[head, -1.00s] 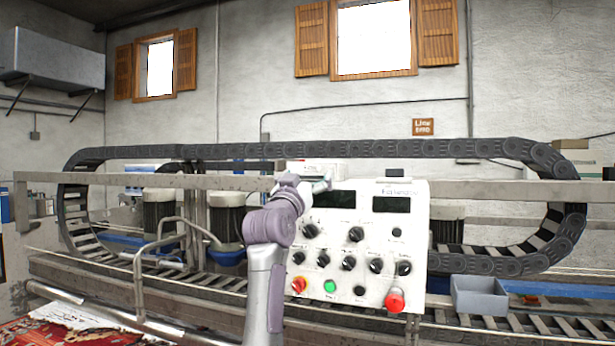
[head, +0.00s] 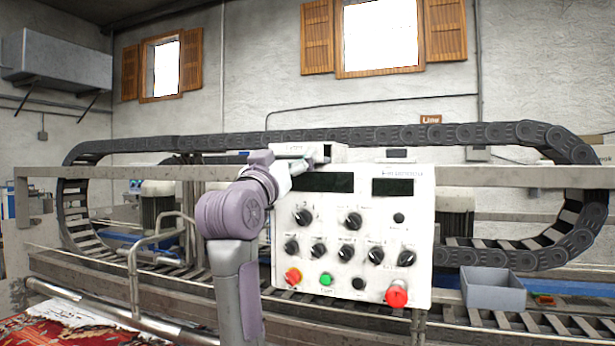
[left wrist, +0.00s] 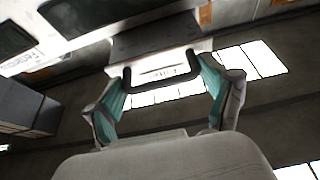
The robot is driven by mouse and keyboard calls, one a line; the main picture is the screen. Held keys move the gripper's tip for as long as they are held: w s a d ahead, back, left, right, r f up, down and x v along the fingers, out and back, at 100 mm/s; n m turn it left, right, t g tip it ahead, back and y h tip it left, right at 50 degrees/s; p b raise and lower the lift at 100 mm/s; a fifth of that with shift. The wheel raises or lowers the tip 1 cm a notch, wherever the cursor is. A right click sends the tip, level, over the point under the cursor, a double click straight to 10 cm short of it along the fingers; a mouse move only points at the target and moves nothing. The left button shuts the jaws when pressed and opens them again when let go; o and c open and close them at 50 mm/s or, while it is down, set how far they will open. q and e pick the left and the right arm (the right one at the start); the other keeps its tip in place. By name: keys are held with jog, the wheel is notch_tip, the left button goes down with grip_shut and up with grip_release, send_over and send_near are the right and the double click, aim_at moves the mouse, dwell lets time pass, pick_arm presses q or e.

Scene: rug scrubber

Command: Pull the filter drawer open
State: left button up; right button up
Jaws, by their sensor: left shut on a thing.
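The filter drawer unit is a small white box (head: 330,152) on top of the white control panel (head: 350,220) in the head view. A white drawer front (left wrist: 155,72) shows behind the handle. How far the drawer is out cannot be told. My right gripper is not in view.
The panel carries dark displays, black knobs, a green button and red buttons (head: 396,294) below my left gripper. A black cable chain (head: 400,136) runs behind. A grey bin (head: 492,290) stands at right on the conveyor. A patterned rug (head: 60,328) lies at lower left.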

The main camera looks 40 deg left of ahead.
pick_arm(q)
jog(key=s+d, duration=0.1)
jog(key=s, duration=0.5)
jog(key=shift+s+d+b, duration=0.2)
jog(key=shift+d+b, duration=0.15)
jog(key=shift+b, duration=0.05)
jog(key=o, duration=1.4)
jog(key=shift+s, duration=0.15)
jog(key=shift+o, duration=0.2)
jog(key=v, duration=1.2)
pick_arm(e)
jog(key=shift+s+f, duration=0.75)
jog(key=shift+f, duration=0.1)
pick_arm(q)
jog(key=shift+d, duration=0.1)
